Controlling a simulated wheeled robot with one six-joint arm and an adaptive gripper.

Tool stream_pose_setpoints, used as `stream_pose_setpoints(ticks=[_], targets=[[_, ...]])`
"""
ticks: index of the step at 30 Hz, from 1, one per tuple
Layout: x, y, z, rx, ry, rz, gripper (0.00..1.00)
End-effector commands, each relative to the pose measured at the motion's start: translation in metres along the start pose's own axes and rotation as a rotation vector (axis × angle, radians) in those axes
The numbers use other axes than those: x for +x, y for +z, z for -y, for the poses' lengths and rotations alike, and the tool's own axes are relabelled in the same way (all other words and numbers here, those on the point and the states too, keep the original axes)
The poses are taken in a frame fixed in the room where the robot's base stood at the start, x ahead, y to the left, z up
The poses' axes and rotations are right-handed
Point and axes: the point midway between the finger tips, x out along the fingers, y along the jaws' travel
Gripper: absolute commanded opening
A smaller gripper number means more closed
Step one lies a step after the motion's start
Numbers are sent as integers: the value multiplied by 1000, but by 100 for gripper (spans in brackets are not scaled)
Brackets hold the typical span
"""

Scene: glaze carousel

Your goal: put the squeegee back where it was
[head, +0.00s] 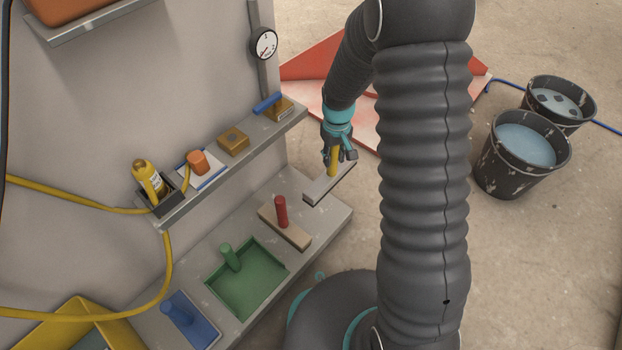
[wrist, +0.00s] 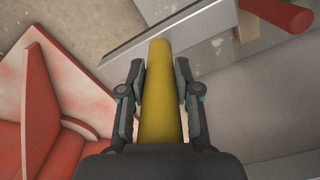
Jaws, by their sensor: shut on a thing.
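My gripper (head: 338,156) is shut on the yellow handle of the squeegee (head: 326,186), which has a long flat grey head below. In the wrist view the yellow handle (wrist: 160,95) stands between both fingers (wrist: 157,85), and the grey head runs crosswise beyond it. The squeegee is at the right end of the lower grey shelf (head: 338,217), with part of its head past the shelf's edge. I cannot tell whether the head touches the shelf.
On the lower shelf are a red-handled block (head: 284,226), a green tray (head: 247,284) with a green handle, and a blue tool (head: 190,320). The upper shelf (head: 225,170) holds several small items. Red panels (head: 325,62) and two buckets (head: 522,150) stand on the floor.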

Motion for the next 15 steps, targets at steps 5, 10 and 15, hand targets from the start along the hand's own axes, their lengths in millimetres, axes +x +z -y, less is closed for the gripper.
stream_pose_setpoints(ticks=[5, 10, 15], targets=[[23, -13, 33, -3, 0, 2, 0], [34, -21, 52, 0, 0, 0, 0], [40, -23, 56, 3, 0, 0, 0]])
